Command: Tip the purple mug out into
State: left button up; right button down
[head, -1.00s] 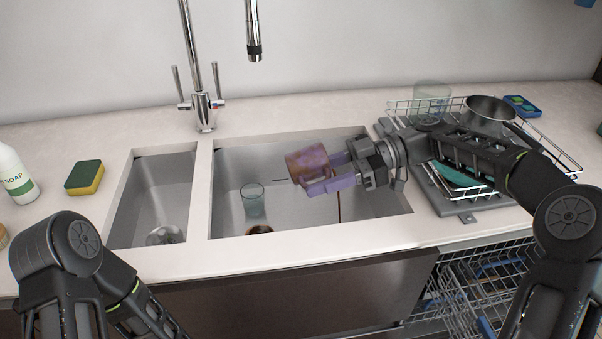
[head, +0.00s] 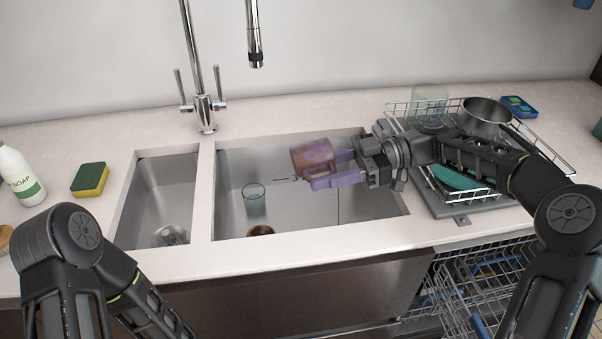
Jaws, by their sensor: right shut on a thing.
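The purple mug (head: 313,154), with brownish stains, is held over the large right sink basin (head: 232,215). My right gripper (head: 335,172) comes in from the right and is shut on the mug. The mug is tilted, with its side towards me. A thin dark brown streak shows below the gripper, against the basin's front right part. Of my left arm only the links (head: 75,240) show at the lower left; its gripper is out of the picture.
A clear glass (head: 254,200) and a round brown-filled thing (head: 260,231) are in the large basin. A faucet (head: 203,105) rises behind the sink. A dish rack (head: 450,120) with a pot (head: 485,115) is right. A sponge (head: 90,179) and soap bottle (head: 18,178) are left.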

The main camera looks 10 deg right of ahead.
aim_at(325, 158)
dwell(0.4)
jog(key=shift+d+r+y+p, duration=0.15)
jog(key=shift+r+y+p, duration=0.3)
jog(key=shift+r+p, duration=0.5)
jog(key=shift+d+r+y+p, duration=0.1)
jog(key=shift+r+y+p, duration=0.35)
jog(key=shift+r+p, duration=0.5)
jog(key=shift+f, duration=0.1)
jog(key=shift+f, duration=0.1)
dwell(0.4)
jog(key=f+h+b, duration=0.1)
jog(key=a+f+h+b, duration=0.2)
jog(key=f, duration=0.1)
dwell(0.4)
